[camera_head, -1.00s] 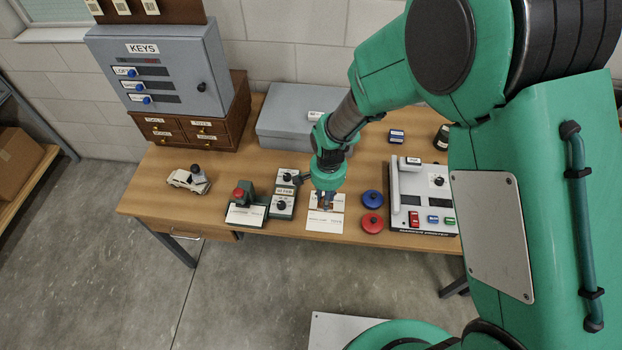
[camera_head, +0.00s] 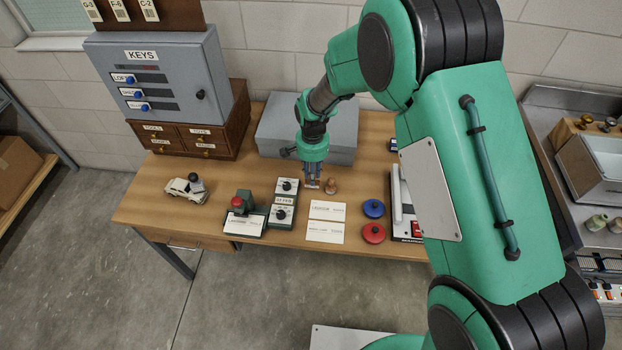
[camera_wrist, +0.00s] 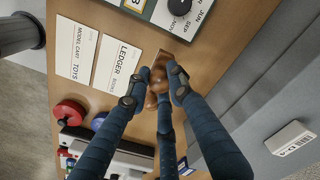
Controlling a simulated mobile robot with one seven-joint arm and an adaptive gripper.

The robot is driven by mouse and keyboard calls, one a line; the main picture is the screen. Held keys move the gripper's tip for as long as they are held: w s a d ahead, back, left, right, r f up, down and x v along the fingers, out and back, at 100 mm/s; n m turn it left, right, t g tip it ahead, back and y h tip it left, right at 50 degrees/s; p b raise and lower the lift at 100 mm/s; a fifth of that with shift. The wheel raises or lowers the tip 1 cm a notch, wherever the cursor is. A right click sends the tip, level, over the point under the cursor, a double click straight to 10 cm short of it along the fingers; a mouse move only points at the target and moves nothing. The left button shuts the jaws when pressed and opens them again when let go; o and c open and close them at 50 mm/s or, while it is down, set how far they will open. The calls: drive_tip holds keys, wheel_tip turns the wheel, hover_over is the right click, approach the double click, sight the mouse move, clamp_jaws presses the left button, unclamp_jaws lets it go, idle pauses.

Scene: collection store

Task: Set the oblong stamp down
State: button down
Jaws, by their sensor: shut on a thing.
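My gripper (camera_head: 312,187) is low over the wooden desk, just behind the white ledger card (camera_head: 327,210). In the wrist view its blue fingers (camera_wrist: 158,80) are closed around the brown oblong stamp (camera_wrist: 165,58), whose lower end is close to the desktop. I cannot tell whether it touches the wood. The fingers hide part of it.
The model cart card (camera_head: 324,232) lies in front of the ledger card. A date stamper (camera_head: 285,200) is to the left, a blue pad (camera_head: 373,208) and red pad (camera_head: 373,233) to the right. A grey box (camera_head: 340,140) stands close behind my gripper.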

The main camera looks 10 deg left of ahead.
drive_tip(key=shift+w+a, duration=0.35)
drive_tip(key=shift+w, duration=0.4)
drive_tip(key=shift+f, duration=0.15)
drive_tip(key=shift+f+b, duration=0.65)
drive_tip(key=shift+f, duration=1)
drive_tip(key=shift+f, duration=0.2)
drive_tip(key=c, duration=1.5)
unclamp_jaws()
drive_tip(key=shift+c, duration=0.2)
drive_tip(key=shift+r, duration=0.2)
wheel_tip(320, 180, up, 12)
drive_tip(key=p, duration=0.3)
